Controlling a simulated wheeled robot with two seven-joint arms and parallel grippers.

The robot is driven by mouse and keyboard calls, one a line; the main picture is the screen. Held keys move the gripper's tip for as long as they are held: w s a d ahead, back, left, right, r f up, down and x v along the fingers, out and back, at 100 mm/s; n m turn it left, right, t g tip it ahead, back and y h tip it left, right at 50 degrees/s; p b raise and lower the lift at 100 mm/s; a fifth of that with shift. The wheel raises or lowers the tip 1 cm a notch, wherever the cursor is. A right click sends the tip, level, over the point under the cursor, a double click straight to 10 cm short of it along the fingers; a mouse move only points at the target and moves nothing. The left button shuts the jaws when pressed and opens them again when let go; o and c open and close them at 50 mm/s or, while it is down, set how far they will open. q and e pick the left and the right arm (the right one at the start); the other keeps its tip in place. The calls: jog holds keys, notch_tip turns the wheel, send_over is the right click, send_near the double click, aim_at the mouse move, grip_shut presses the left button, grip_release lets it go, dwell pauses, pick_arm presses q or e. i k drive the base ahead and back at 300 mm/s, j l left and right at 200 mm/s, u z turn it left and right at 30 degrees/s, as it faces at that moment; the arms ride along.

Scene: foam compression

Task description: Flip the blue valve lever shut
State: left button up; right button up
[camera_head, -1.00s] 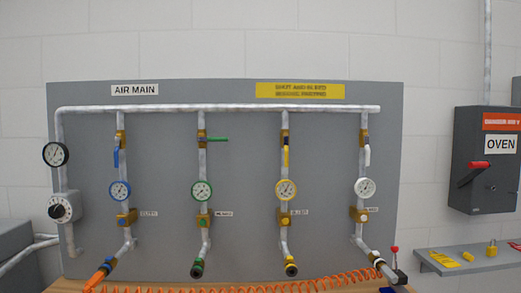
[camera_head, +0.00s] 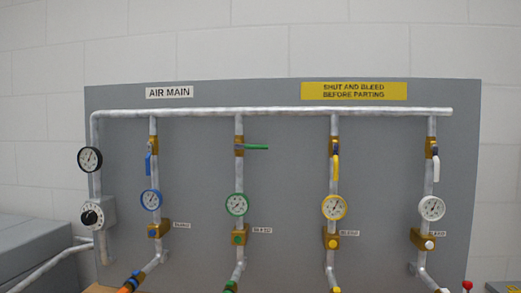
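The blue valve lever (camera_head: 148,167) hangs down, in line with its pipe, from a brass valve (camera_head: 153,144) on the leftmost drop of the grey panel. A blue-rimmed gauge (camera_head: 151,200) sits below it. The green lever (camera_head: 256,147) points sideways to the right. The yellow lever (camera_head: 336,168) and the white lever (camera_head: 436,168) hang down along their pipes. Neither of my grippers shows in the head view.
The grey panel (camera_head: 290,180) carries a horizontal main pipe (camera_head: 280,112) with a black gauge (camera_head: 90,159) and a dial (camera_head: 92,217) at its left. A grey box (camera_head: 35,250) stands at the lower left. The space in front of the panel looks clear.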

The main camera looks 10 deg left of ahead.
aim_at(148, 166)
jog(key=i+u, duration=0.2)
jog(key=u, duration=0.3)
jog(key=i+u, duration=0.15)
jog(key=u, duration=0.35)
jog(key=j+u, duration=0.35)
jog(key=j, duration=0.2)
jog(key=j+u, duration=0.3)
jog(key=j, duration=0.3)
